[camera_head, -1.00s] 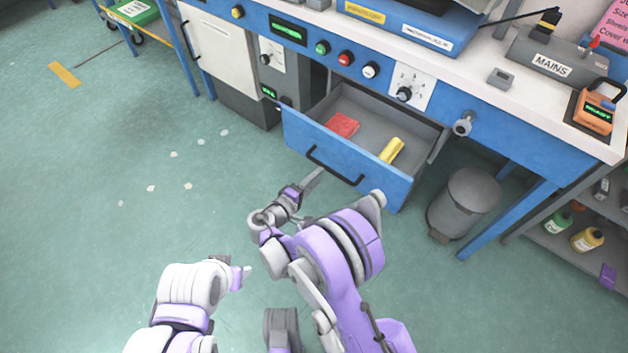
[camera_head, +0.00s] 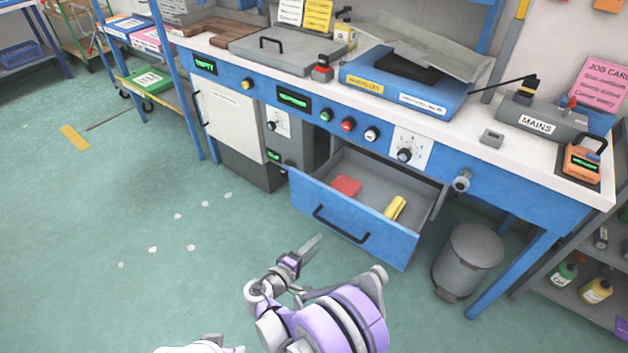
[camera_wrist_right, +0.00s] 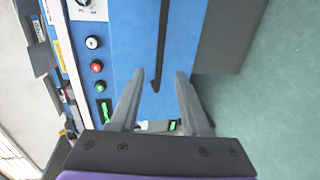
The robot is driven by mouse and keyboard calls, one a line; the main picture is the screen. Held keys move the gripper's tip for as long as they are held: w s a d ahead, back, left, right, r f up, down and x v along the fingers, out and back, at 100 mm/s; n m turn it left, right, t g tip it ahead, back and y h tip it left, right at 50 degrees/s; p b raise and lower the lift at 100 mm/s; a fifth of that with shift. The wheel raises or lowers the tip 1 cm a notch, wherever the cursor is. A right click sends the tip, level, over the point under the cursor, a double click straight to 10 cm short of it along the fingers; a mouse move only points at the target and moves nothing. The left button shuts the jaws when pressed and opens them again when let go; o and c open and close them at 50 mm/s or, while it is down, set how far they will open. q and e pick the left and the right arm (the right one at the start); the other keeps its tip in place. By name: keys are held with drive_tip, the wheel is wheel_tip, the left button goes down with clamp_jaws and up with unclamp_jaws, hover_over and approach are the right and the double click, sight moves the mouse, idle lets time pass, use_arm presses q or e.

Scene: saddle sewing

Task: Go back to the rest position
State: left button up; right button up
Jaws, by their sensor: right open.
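My right gripper (camera_head: 312,244) is open and empty. In the head view it is low in the middle, in front of the open drawer (camera_head: 350,222) and apart from its handle (camera_head: 341,224). My left gripper is out of the picture; only a bit of my white left arm shows at the bottom edge.
The blue bench drawer stands open, with a red item (camera_head: 347,186) and a yellow item (camera_head: 395,207) inside. A grey bin (camera_head: 470,258) stands right of it. Shelves with bottles (camera_head: 596,290) are at the far right. The green floor (camera_head: 130,220) to the left is mostly clear.

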drive_tip(key=s+d+r+m+g+y, duration=0.2)
drive_tip(key=s+d+r+g, duration=0.15)
drive_tip(key=d, duration=0.45)
drive_tip(key=s+d+r+m+g+y, duration=0.1)
drive_tip(key=s+d+r+m+g, duration=0.15)
drive_tip(key=s+d+r, duration=0.4)
drive_tip(key=s+d+m+g+y, duration=0.1)
drive_tip(key=s+d+m+y, duration=0.15)
drive_tip(key=s, duration=0.85)
drive_tip(key=s+d+m+g+y, duration=0.1)
drive_tip(key=s+m+y, duration=0.3)
drive_tip(key=s, duration=0.6)
use_arm(q)
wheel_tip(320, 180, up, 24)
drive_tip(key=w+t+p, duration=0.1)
drive_tip(key=p, duration=1.9)
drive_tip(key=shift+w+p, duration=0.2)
drive_tip(key=shift+p, duration=0.2)
use_arm(e)
wheel_tip(320, 180, up, 24)
drive_tip(key=w+t, duration=0.1)
drive_tip(key=shift+w+f, duration=0.2)
drive_tip(key=shift+w, duration=0.15)
